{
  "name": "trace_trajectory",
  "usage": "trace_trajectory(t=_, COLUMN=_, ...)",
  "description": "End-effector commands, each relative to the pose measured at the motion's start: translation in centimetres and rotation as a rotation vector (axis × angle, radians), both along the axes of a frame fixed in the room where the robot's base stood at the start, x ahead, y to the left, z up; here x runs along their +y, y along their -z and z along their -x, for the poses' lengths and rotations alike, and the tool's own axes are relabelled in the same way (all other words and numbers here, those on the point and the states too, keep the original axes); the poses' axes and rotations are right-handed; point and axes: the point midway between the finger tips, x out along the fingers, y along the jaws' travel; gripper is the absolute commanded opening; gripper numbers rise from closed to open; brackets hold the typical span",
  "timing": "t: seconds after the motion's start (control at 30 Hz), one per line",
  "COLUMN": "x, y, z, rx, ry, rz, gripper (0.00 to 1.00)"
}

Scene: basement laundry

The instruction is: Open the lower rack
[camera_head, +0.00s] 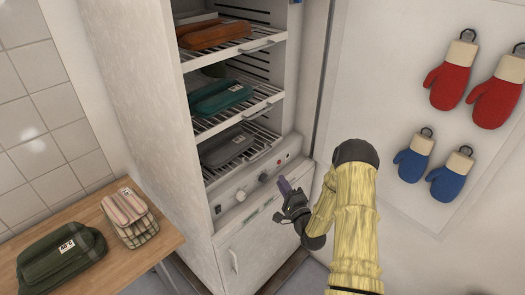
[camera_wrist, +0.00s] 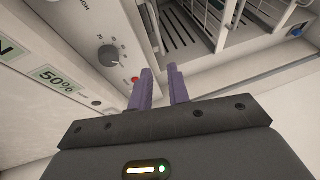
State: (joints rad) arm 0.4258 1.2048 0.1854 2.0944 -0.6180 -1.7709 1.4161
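The drying cabinet (camera_head: 205,215) stands open-fronted with three wire racks, one above another. The lower rack (camera_head: 262,137) sits inside the cabinet, just above the control panel, and holds a grey pouch (camera_head: 226,147). A small handle (camera_head: 261,153) shows at its front edge. My gripper (camera_head: 284,186) is in front of the panel, below and to the right of that handle, and does not touch it. In the wrist view my gripper's purple fingers (camera_wrist: 160,72) stand apart with nothing between them. White rack wires (camera_wrist: 232,14) show beyond them at the top.
The panel has a dial (camera_wrist: 108,56) and a red button (camera_wrist: 135,80) near my fingers. The middle rack (camera_head: 262,95) holds a teal pouch and the upper rack an orange one. A wooden table (camera_head: 158,262) with two pouches stands left. Mitts hang on the right wall.

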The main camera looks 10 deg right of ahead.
Motion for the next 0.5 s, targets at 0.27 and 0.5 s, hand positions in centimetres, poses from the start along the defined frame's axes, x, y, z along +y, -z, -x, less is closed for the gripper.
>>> trace_trajectory(t=0.27, x=0.2, y=-0.2, z=-0.8, rx=0.000, ry=0.000, rz=0.004, gripper=0.18)
trace_trajectory(t=0.5, x=1.0, y=-0.9, z=-4.1, rx=-0.002, ry=-0.002, rz=0.006, gripper=0.18)
